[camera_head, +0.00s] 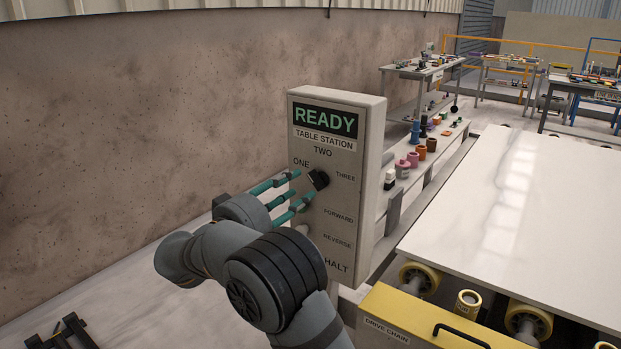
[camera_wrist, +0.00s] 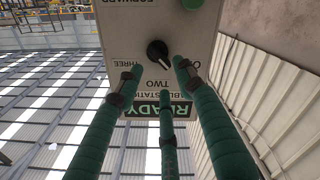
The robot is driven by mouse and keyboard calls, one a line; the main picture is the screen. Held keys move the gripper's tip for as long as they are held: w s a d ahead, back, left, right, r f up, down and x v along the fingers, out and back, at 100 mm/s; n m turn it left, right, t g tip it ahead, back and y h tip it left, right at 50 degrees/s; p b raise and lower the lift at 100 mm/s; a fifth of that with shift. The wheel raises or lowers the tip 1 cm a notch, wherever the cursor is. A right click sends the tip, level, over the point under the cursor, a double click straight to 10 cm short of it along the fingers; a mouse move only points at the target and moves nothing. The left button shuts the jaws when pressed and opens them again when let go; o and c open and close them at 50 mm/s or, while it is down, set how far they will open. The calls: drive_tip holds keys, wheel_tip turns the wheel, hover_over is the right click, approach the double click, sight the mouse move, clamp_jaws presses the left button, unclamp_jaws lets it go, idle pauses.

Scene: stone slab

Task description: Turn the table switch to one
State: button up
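The table switch is a small black knob (camera_head: 319,180) on the front of a grey upright panel (camera_head: 365,150) labelled TABLE STATION. ONE, TWO and THREE are printed around the knob. In the wrist view the panel appears upside down; the knob (camera_wrist: 157,50) has a pale pointer mark towards the TWO side, its exact setting unclear. My three-fingered gripper (camera_head: 299,187) has teal fingers spread apart just in front of the panel, left of the knob in the head view. In the wrist view my gripper (camera_wrist: 160,76) has empty space between its tips, and I see no grip on the knob.
A green READY display (camera_head: 325,121) tops the panel. A brown wall (camera_head: 130,120) stands left; a large white slab (camera_head: 530,210) lies right on rollers.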

sight(313, 179)
drive_tip(key=p+x, duration=0.1)
drive_tip(key=x, duration=0.5)
drive_tip(key=shift+w+d, duration=0.1)
drive_tip(key=shift+c, duration=1.4)
clamp_jaws()
